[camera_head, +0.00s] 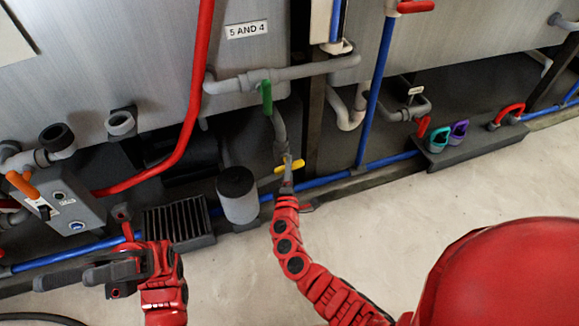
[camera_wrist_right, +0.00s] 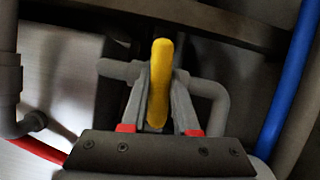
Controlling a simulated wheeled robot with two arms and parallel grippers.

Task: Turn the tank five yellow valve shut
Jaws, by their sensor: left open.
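The yellow valve handle (camera_head: 290,167) sits low on a grey pipe below the tank label "5 AND 4" (camera_head: 247,29). In the head view it lies roughly crosswise. My right gripper (camera_head: 287,160) reaches it from the front and hides its middle. In the right wrist view the yellow handle (camera_wrist_right: 160,84) stands between the two fingers of my right gripper (camera_wrist_right: 161,100), which appear to press on both its sides. My left gripper (camera_head: 100,270) is open and empty at the lower left, away from the valve.
A green handle (camera_head: 266,96) is on the pipe above. A grey cylinder (camera_head: 238,194) and a black grating (camera_head: 178,225) stand left of the valve. A blue pipe (camera_head: 335,175) runs low along the tanks. A control box with an orange lever (camera_head: 22,185) is at left.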

